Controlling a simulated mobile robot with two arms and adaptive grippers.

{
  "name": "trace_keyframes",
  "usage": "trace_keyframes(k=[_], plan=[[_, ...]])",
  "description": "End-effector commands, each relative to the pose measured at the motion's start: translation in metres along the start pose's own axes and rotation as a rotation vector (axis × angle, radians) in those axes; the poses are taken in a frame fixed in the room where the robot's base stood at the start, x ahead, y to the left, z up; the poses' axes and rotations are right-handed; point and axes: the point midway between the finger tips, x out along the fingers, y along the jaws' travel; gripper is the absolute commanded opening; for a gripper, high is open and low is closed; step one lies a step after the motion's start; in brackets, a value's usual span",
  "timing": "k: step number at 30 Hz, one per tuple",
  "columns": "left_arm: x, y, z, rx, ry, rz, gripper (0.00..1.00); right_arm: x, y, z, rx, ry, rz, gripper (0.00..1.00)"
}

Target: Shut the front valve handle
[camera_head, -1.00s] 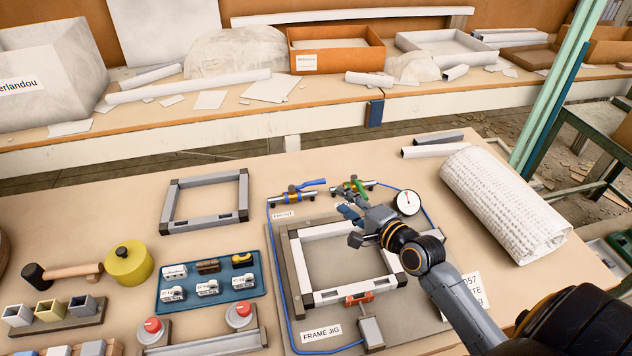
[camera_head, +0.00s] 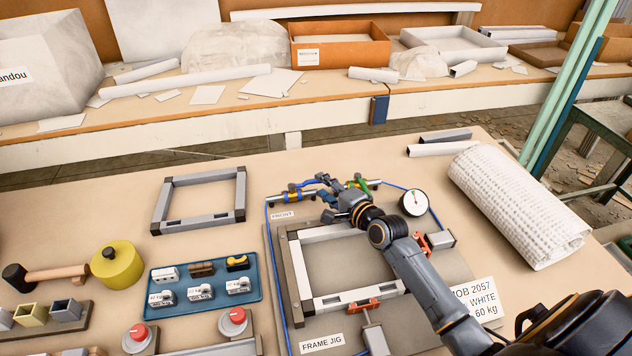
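The front valve (camera_head: 293,197) sits at the back left of the jig board, behind a small label reading FRONT (camera_head: 282,215). Its blue lever handle (camera_head: 306,183) points right, along the pipe, and its right end is partly hidden by my gripper. My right gripper (camera_head: 324,196) is at the right end of this handle, with its fingers apart. I cannot tell whether a finger touches the handle. My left gripper is out of view.
A second valve with a green handle (camera_head: 362,184) is close behind my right gripper. A round gauge (camera_head: 415,202) stands to the right. The frame jig (camera_head: 292,270) holds a grey-and-white frame in front. A loose frame (camera_head: 168,207) lies to the left.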

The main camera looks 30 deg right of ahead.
Motion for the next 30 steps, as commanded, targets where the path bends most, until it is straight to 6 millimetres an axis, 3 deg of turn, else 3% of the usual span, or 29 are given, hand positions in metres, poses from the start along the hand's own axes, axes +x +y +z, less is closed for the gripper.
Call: trace_keyframes(k=[3, 7, 19, 25, 30], plan=[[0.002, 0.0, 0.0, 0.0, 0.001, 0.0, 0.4, 0.021, 0.0, 0.0, -0.001, 0.0, 0.0, 0.38], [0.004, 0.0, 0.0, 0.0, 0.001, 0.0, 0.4, 0.035, 0.0, 0.0, -0.001, 0.0, 0.0, 0.38], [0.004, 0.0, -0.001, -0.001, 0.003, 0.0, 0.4, 0.042, 0.0, 0.0, -0.001, 0.0, 0.001, 0.38], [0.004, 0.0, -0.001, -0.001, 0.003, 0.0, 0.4, 0.042, 0.001, 0.0, 0.0, 0.0, 0.001, 0.0], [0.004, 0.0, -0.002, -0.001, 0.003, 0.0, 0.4, 0.042, 0.001, 0.0, 0.0, 0.0, 0.001, 0.0]])
